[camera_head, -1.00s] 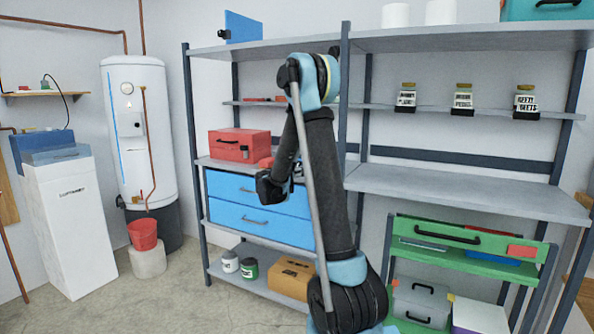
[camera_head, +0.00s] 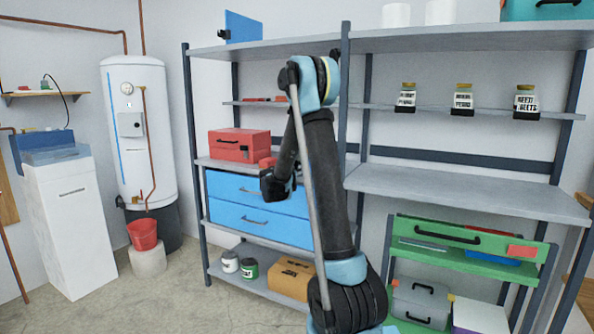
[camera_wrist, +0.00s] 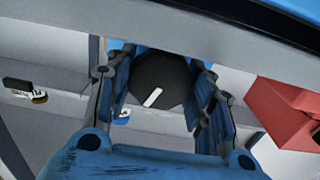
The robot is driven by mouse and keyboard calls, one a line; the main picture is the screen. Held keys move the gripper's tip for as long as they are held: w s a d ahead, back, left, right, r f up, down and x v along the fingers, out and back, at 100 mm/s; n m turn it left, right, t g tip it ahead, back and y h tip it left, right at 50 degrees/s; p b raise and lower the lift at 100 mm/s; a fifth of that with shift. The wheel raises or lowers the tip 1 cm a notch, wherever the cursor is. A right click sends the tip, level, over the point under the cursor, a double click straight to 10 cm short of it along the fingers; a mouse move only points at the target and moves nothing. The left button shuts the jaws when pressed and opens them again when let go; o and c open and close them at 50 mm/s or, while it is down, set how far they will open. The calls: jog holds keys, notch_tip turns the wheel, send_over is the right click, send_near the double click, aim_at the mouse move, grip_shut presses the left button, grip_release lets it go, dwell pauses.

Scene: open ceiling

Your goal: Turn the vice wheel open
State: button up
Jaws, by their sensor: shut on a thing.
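The vice wheel (camera_wrist: 160,82) is a dark, many-sided knob with a white stripe on its face, seen in the wrist view. The stripe is slanted. My gripper (camera_wrist: 162,70) has one blue finger on each side of the wheel and is shut on it. In the head view my black gripper (camera_head: 276,184) is in front of the shelf, beside the red toolbox and before the blue drawers. The wheel cannot be made out there. A small red thing (camera_head: 268,162) shows just above the gripper; I cannot tell whether it is part of the vice.
A red toolbox (camera_head: 238,145) stands on the middle shelf, left of my gripper; it also shows at the right of the wrist view (camera_wrist: 285,112). Blue drawers (camera_head: 255,220) are below. Several jars (camera_head: 463,99) stand on an upper right shelf. The wide grey right shelf (camera_head: 470,190) is clear.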

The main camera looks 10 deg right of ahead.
jog(key=shift+w+a+n, duration=0.1)
jog(key=shift+n, duration=1)
jog(key=shift+w+a+n, duration=0.1)
jog(key=shift+n, duration=1)
jog(key=o, duration=1)
jog(key=shift+o, duration=0.2)
jog(key=shift+s, duration=0.1)
jog(key=shift+s+a, duration=0.1)
jog(key=shift+s, duration=0.05)
jog(key=v, duration=0.7)
jog(key=shift+s+a, duration=0.15)
jog(key=shift+a, duration=0.05)
jog(key=shift+d, duration=0.1)
